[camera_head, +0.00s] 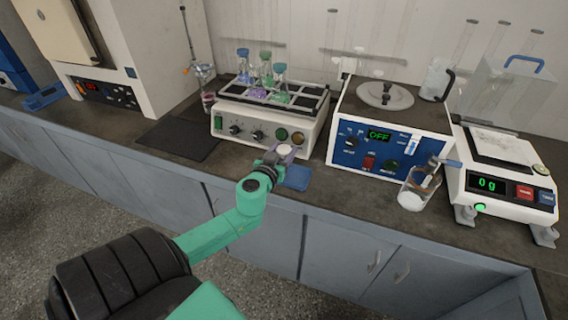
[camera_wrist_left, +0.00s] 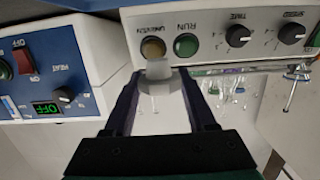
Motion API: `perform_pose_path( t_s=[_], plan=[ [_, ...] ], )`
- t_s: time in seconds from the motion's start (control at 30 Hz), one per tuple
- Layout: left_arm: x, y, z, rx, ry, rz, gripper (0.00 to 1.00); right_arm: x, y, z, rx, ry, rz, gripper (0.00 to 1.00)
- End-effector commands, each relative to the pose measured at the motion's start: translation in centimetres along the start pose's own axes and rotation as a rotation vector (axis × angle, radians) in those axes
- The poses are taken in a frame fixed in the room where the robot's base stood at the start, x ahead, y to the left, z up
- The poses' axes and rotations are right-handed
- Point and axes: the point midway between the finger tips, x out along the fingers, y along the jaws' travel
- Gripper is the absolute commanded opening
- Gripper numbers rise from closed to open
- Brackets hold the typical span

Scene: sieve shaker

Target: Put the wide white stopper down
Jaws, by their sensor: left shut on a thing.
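My left gripper (camera_head: 281,154) is shut on the wide white stopper (camera_head: 285,150), just in front of the shaker and above the bench's front part. In the left wrist view my left gripper (camera_wrist_left: 160,85) has its two dark fingers apart with the pale stopper (camera_wrist_left: 158,70) between their tips. A small blue mat (camera_head: 298,178) lies on the bench just below and to the right of the gripper. I cannot tell whether the stopper touches anything below it. My right gripper is in neither view.
The shaker (camera_head: 262,125) holds several flasks. A balance (camera_head: 508,188) reads 0 g. A dark mat (camera_head: 180,138) lies left.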

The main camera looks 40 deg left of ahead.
Motion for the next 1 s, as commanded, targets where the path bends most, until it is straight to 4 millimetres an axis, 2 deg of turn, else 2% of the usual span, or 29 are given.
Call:
perform_pose_path(
  t_s=[0.03, 0.17, 0.33, 0.73, 0.77, 0.8, 0.83, 1.0],
  plan=[
    [0.3, 0.0, 1.8, 0.001, -0.002, -0.001, 0.04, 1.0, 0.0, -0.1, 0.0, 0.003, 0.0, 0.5],
    [0.6, 0.0, 3.6, 0.001, 0.0, 0.0, 0.04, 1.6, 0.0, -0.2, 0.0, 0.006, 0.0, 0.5],
    [1.1, 0.0, 7.0, 0.003, -0.001, 0.0, 0.04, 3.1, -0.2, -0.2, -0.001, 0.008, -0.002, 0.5],
    [1.2, 0.1, 7.7, -0.001, 0.001, 0.001, 0.04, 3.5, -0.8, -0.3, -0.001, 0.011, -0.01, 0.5],
    [1.1, 0.1, 7.6, -0.001, 0.001, 0.001, 0.6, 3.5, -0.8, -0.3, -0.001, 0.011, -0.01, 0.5],
    [1.1, 0.1, 7.5, -0.001, 0.001, 0.001, 0.76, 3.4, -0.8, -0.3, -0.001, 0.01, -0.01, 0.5],
    [1.1, 0.1, 7.5, -0.001, 0.0, 0.001, 0.87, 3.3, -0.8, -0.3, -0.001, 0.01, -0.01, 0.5],
    [1.1, 0.1, 7.5, 0.0, 0.0, 0.001, 0.87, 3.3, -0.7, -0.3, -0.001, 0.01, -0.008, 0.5]
  ],
)
